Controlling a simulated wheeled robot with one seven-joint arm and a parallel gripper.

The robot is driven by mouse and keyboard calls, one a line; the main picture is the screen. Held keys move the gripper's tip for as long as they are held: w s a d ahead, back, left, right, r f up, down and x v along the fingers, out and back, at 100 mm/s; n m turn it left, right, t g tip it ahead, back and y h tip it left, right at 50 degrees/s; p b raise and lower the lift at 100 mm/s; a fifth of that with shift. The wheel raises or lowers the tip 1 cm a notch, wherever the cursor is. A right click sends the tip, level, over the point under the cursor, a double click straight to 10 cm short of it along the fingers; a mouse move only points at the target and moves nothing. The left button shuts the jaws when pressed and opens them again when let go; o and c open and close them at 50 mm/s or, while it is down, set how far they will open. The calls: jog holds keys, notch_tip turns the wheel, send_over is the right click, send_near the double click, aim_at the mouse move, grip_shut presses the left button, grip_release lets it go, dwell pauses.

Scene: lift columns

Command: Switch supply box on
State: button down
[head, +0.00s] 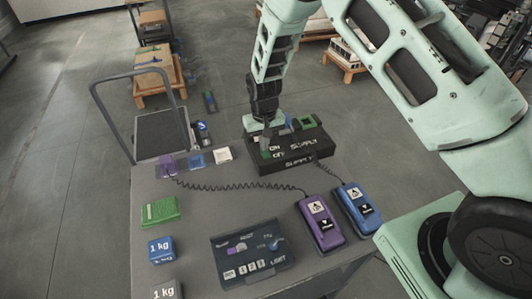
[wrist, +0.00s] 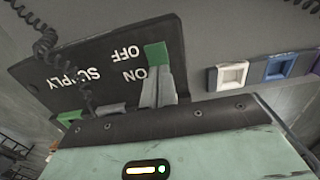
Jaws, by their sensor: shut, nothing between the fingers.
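The black supply box (head: 290,163) stands on the grey table's far edge, with white ON, OFF and SUPPLY lettering. A green switch part (head: 265,154) is at its left end, beside the lettering. In the wrist view the box (wrist: 110,60) appears upside down, and the green part (wrist: 155,55) is level with OFF. My gripper (head: 266,128) points down over this left end. Its grey fingers (wrist: 160,88) are shut and empty, next to the ON side of the green part. I cannot tell whether they touch it; they hide part of the switch.
Purple (head: 321,223) and blue (head: 356,209) pendants lie to the right, with coiled cables. Coloured squares (head: 196,160) line the far left edge. The table's middle is mostly clear.

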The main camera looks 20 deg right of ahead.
jog(key=shift+f, duration=0.2)
jog(key=shift+r, duration=0.1)
jog(key=shift+r+p, duration=2.2)
jog(key=shift+r, duration=1.3)
jog(key=shift+f, duration=0.1)
jog(key=s+a+r+n+y+b, duration=0.1)
jog(key=s+a+r+n+b, duration=0.1)
jog(key=s+a+r, duration=0.35)
jog(key=s+a+r+n+y+b, duration=0.1)
jog(key=s+a+r+n+b, duration=0.15)
jog(key=s+r, duration=0.6)
jog(key=s+d+r+n+b, duration=0.1)
jog(key=s, duration=0.8)
jog(key=s+n+h, duration=0.1)
jog(key=s+n, duration=0.1)
jog(key=s, duration=0.8)
jog(key=shift+d+r+b, duration=0.35)
jog(key=shift+r, duration=0.05)
